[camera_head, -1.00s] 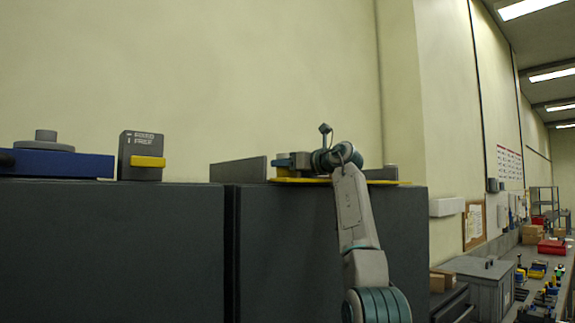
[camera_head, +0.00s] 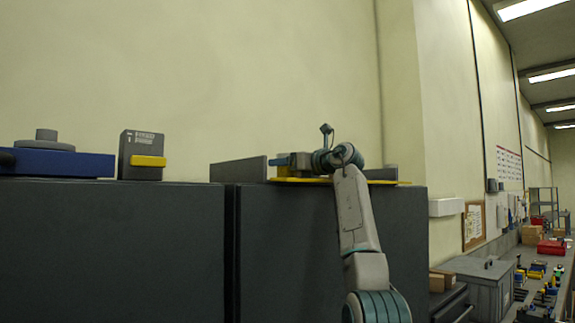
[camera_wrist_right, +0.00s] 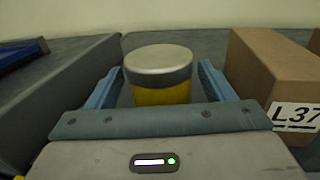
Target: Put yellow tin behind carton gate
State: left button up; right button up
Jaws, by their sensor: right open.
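The yellow tin (camera_wrist_right: 162,93) stands upright in the right wrist view, with a pale metal lid and a grey band under it. My right gripper (camera_wrist_right: 160,69) is open, with one blue finger on each side of the tin; I cannot tell whether either finger touches it. A brown carton (camera_wrist_right: 275,75) labelled L37 stands just right of the right finger. In the head view my right gripper (camera_head: 282,162) is low over the yellow-edged plate (camera_head: 345,183), and my own arm hides much there. My left gripper is not in view.
A grey wall (camera_wrist_right: 60,105) runs close along the left of the right gripper. A grey box with a yellow lever (camera_head: 148,161) and a blue block (camera_head: 60,163) stand farther left on dark cabinets (camera_head: 115,240). A plain wall rises behind.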

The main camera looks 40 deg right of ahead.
jog(key=b+v, duration=0.1)
jog(key=v, duration=0.1)
jog(key=b+v, duration=0.1)
jog(key=f+b+v, duration=0.1)
jog(key=b+v, duration=0.1)
jog(key=shift+s, duration=0.3)
jog(key=v, duration=0.2)
jog(key=b+v, duration=0.1)
jog(key=v, duration=0.1)
jog(key=r+v, duration=0.1)
jog(key=v, duration=0.1)
jog(key=shift+s+d+b, duration=0.15)
jog(key=shift+d+b, duration=0.25)
jog(key=shift+d, duration=0.05)
jog(key=shift+w+a+r, duration=0.1)
jog(key=shift+w+a, duration=0.1)
jog(key=shift+a, duration=0.1)
